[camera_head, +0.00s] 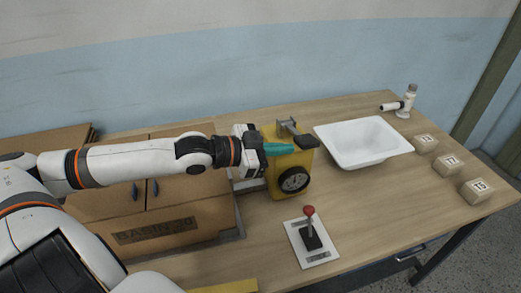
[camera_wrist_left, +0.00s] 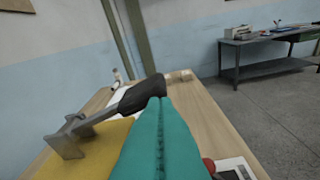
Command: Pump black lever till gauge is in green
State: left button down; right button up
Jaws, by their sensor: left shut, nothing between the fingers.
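A yellow pump box (camera_head: 279,193) stands on the table, with a round black-rimmed gauge (camera_head: 294,180) on its front. The gauge's needle and colours are too small to read. A lever with a grey bracket and black handle (camera_head: 301,139) sits on top of the box. In the left wrist view the black handle (camera_wrist_left: 138,97) slants up to the right, its end just beyond my fingertips. My left gripper (camera_head: 292,148) has teal fingers, shut and empty, over the box top beside the handle. I cannot tell if they touch it. My right gripper is out of view.
A white basin (camera_head: 363,142) stands right of the box. A red-knobbed joystick (camera_head: 309,228) on a white plate is in front. Numbered blocks (camera_head: 449,165) line the right edge. A cardboard box (camera_head: 172,218) fills the left. Bare table lies between plate and blocks.

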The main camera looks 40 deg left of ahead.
pick_arm(q)
jog(key=shift+p+v, duration=2.2)
jog(key=shift+v, duration=0.3)
dwell(0.3)
dwell(1.0)
